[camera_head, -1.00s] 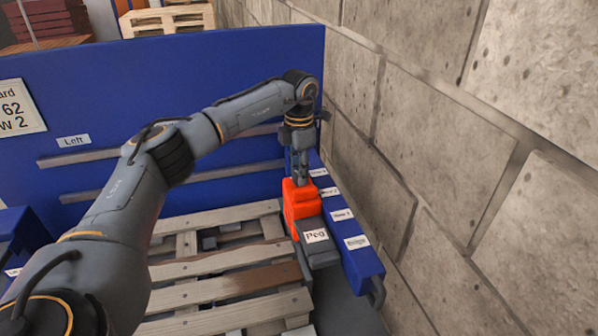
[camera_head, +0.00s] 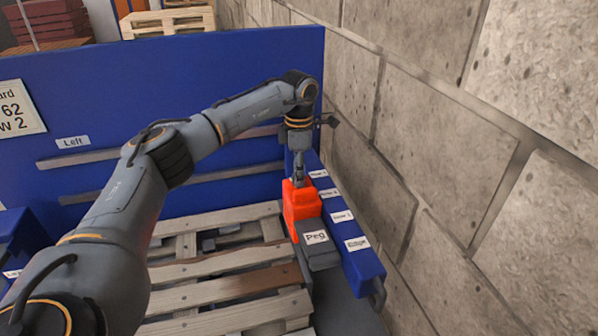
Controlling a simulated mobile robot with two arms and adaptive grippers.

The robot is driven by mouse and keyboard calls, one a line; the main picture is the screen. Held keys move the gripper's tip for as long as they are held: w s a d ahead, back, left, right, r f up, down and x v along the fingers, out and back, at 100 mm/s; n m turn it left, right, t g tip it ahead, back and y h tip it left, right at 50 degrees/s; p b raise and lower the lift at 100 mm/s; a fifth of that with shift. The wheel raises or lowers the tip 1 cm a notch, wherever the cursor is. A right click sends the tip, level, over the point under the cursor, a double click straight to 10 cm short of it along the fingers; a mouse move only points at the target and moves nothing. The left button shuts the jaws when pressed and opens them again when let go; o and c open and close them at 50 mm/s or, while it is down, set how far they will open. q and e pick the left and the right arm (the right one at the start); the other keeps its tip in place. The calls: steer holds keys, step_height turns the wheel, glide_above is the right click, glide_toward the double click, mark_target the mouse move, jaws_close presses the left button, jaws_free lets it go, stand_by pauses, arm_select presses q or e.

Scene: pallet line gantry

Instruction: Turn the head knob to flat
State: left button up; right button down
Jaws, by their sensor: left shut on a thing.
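The orange-red head (camera_head: 302,203) sits at the right side of the pallet, beside a grey block labelled "Peg" (camera_head: 316,238). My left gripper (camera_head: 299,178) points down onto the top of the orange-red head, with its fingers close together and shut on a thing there. The knob itself is hidden by the fingers or too small to make out, so its setting cannot be read. My right gripper is not in view.
A wooden slatted pallet (camera_head: 225,270) lies below. A blue rail with several white labels (camera_head: 352,262) runs along its right side, close to a concrete block wall (camera_head: 450,150). A blue panel (camera_head: 110,100) with grey bars stands behind.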

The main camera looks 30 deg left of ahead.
arm_select(q)
steer(key=shift+r, duration=0.1)
steer(key=o, duration=1.1)
steer(key=shift+o, duration=0.2)
step_height(320, 180, up, 12)
